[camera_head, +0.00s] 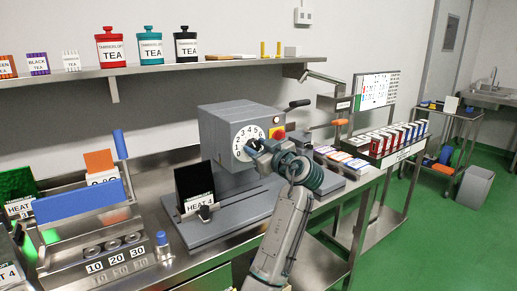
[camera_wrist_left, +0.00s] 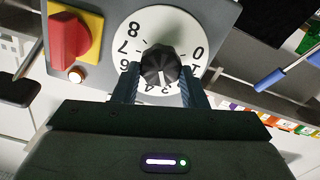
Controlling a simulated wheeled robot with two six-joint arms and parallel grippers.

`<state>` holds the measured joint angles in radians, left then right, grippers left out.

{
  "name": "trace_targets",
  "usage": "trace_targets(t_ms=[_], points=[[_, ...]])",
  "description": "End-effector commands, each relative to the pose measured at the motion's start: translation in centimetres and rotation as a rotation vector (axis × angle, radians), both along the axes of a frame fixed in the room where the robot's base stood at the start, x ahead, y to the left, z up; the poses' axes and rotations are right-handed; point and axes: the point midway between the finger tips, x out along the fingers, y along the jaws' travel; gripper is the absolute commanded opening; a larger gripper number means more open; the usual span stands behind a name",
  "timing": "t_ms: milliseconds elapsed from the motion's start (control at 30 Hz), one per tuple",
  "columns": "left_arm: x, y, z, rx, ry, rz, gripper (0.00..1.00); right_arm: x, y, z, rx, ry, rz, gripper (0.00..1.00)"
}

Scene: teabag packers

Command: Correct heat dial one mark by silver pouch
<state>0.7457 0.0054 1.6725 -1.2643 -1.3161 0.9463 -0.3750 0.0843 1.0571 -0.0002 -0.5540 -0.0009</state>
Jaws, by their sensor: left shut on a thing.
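The heat dial is a white numbered disc (camera_head: 243,139) on the grey sealing machine (camera_head: 222,116); it also shows in the wrist view (camera_wrist_left: 133,33). Its black knob (camera_wrist_left: 160,64) has a white pointer line facing the low numbers at the bottom of that view, partly hidden by my gripper. My left gripper (camera_head: 254,148) is at the dial, its fingers shut on the knob's two sides. A black pouch (camera_head: 194,183) stands on the machine's base above a HEAT 4 label (camera_head: 199,201). I cannot pick out a silver pouch for certain. My right gripper is not in view.
A red switch on a yellow plate (camera_wrist_left: 72,42) and a lit lamp (camera_wrist_left: 76,75) sit beside the dial. A blue-barred rack (camera_head: 80,201) stands left on the steel bench. Small boxes (camera_head: 395,138) line the right side. A shelf (camera_head: 150,69) with tea tins runs above.

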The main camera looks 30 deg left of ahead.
Motion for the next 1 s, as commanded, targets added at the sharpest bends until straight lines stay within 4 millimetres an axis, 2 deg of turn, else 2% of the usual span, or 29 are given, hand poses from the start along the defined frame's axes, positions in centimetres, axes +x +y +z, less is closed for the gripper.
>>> trace_targets(t_ms=[133,167,267,533,667,767,1000], points=[[0.0,0.1,0.1,0.003,-0.001,0.0,0.16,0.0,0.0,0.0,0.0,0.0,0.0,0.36],[0.0,0.1,0.1,0.003,-0.001,0.0,0.42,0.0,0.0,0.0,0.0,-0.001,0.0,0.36],[0.0,0.1,0.1,0.003,-0.001,0.0,0.6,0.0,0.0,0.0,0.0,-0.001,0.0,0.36],[0.0,0.0,0.1,0.001,0.0,-0.001,0.6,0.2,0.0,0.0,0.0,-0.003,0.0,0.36],[-0.2,-0.7,-0.1,-0.001,-0.001,-0.002,0.6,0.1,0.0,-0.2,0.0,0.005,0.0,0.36],[-0.7,-1.9,-0.2,-0.002,-0.002,-0.003,0.6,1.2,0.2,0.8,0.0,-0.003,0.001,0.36],[-2.4,-6.0,-0.4,-0.004,-0.002,-0.005,0.6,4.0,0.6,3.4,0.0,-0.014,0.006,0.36]])
